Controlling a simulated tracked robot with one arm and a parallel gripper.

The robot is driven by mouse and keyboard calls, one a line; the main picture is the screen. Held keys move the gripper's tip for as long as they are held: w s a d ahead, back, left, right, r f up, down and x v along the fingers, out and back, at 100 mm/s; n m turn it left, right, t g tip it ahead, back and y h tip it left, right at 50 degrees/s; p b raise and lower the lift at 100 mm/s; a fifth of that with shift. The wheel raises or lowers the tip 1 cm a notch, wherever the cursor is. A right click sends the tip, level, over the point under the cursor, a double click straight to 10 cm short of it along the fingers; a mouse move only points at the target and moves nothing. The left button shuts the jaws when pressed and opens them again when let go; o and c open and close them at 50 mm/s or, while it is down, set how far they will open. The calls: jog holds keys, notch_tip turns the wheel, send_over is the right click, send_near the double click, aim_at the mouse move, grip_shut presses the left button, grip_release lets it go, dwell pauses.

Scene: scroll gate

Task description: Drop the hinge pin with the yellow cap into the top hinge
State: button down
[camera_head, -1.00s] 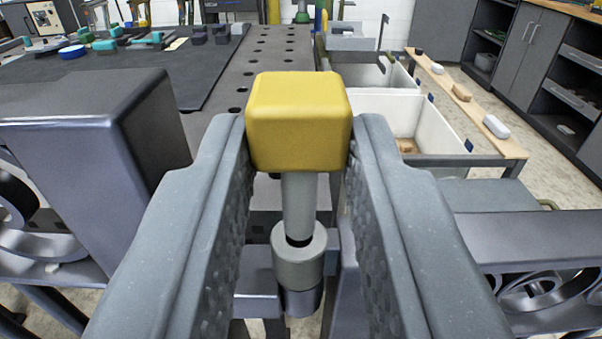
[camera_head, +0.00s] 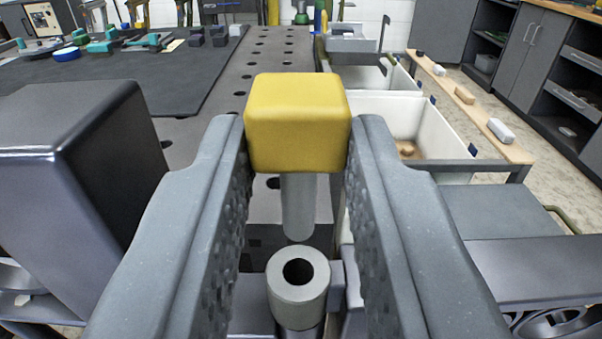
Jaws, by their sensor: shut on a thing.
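My gripper (camera_head: 299,130) is shut on the yellow cap (camera_head: 298,125) of the hinge pin. The grey shank of the pin (camera_head: 298,205) hangs down below the cap between the fingers and looks about upright. The top hinge (camera_head: 298,300) is a grey round barrel lower in the picture, with a dark open hole in its top. The pin's lower end shows apart from the barrel, just above the hole in the picture. The whole hole is visible and empty. The exact gap in height and depth is hard to tell.
A dark metal post (camera_head: 70,150) stands close on the left. A dark rail with scrollwork (camera_head: 550,320) lies at the lower right. Behind are a perforated bench top (camera_head: 262,65), white bins (camera_head: 385,110) and a wooden plank (camera_head: 470,100) with small blocks.

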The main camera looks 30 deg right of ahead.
aim_at(299, 314)
jog(key=shift+w+d+f, duration=0.15)
jog(key=shift+w, duration=0.15)
jog(key=shift+f, duration=0.35)
jog(key=shift+f+b, duration=1.15)
jog(key=shift+f, duration=1.75)
dwell(1.0)
jog(key=c, duration=1.1)
grip_release()
jog(key=shift+s, duration=0.1)
jog(key=shift+p+v, duration=0.65)
jog(key=shift+v, duration=6.2)
